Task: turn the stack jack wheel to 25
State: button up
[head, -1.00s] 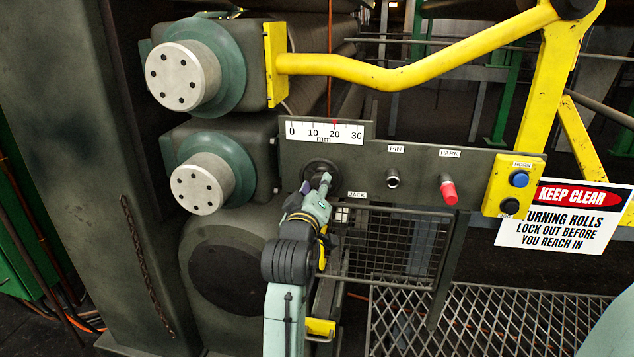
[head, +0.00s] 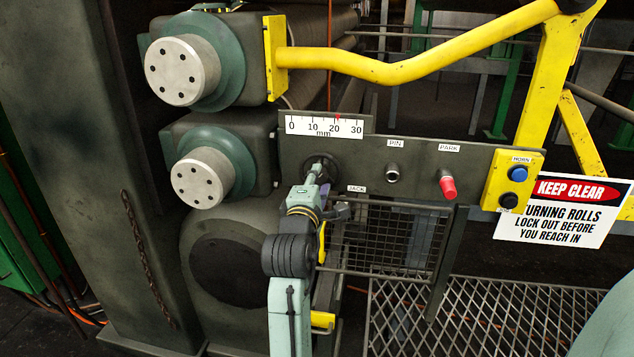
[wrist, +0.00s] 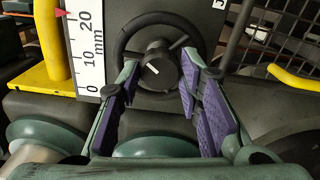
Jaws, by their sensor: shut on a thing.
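The black jack wheel (head: 310,162) is on the dark panel, left of the JACK label; in the wrist view its rim (wrist: 158,17) surrounds a hub (wrist: 158,72) with a white mark. My gripper (head: 321,176) reaches up to the wheel from below. In the wrist view my gripper (wrist: 160,68) has its purple-padded fingers on either side of the hub, shut on it. The fingers and wrist hide part of the wheel in the head view. The white mm scale (head: 324,127) runs 0 to 30; its red pointer (head: 338,117) stands just past 20.
Right of the wheel are the PIN knob (head: 393,173), red PARK knob (head: 448,188) and yellow HORN box (head: 500,183). Two roll ends (head: 183,72) are at the left. A yellow rail (head: 400,72) crosses above. A mesh guard (head: 400,240) hangs below the panel.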

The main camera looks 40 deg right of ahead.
jog(key=n, duration=1.2)
jog(key=shift+n, duration=0.4)
jog(key=n, duration=0.3)
jog(key=shift+n, duration=0.3)
jog(key=n, duration=0.3)
jog(key=shift+s+d+n, duration=0.1)
jog(key=shift+n, duration=0.2)
jog(key=n+b, duration=0.2)
jog(key=n, duration=0.3)
jog(key=o, duration=1.2)
jog(key=shift+w, duration=0.2)
jog(key=shift+c, duration=0.2)
